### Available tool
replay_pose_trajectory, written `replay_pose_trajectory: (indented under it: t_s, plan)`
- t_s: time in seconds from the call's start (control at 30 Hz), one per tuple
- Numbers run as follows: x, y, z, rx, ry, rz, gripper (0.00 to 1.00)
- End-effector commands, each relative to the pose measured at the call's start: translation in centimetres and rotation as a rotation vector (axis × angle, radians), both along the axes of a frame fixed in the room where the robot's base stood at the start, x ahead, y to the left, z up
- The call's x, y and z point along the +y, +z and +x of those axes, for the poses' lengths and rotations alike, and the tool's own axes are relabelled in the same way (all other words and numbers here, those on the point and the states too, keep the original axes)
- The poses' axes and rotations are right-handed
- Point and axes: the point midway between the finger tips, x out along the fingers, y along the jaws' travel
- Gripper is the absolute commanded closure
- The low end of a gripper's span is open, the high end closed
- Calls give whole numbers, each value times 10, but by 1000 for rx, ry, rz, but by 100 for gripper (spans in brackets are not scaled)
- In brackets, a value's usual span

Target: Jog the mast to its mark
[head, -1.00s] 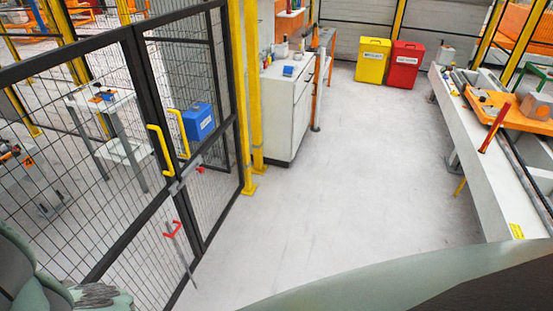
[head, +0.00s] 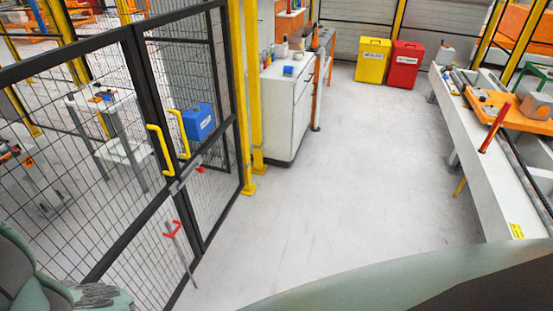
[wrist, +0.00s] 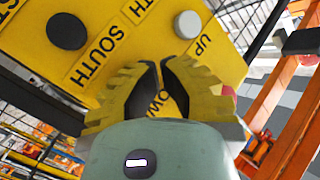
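A yellow control panel (wrist: 110,25) fills the upper part of the wrist view, tilted. A partly covered label between my fingers ends in "OWN". My gripper (wrist: 162,64) is in front of the panel; its dark fingertips nearly meet, with a narrow gap and nothing seen held. I cannot tell whether they touch the panel. My fingers cover its lower part. I cannot make out the mast or its mark, and my gripper is not seen in the head view.
A black mesh fence with a gate (head: 135,105) stands at the left. A white cabinet (head: 290,110) is beyond it. Yellow (head: 372,62) and red (head: 404,65) bins stand at the back. A long white bench (head: 470,145) runs along the right. The floor between is clear.

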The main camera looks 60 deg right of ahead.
Motion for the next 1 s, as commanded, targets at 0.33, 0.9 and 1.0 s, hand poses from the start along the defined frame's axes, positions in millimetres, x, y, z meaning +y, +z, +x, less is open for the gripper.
replay_pose_trajectory:
  t_s: [0.33, 0.9, 1.0]
  plan:
    - [0, 0, 0, 0, -1, 0, 100]
    - [-2, 1, -6, 0, -1, -1, 100]
    - [-4, 2, -11, 0, -1, -1, 100]
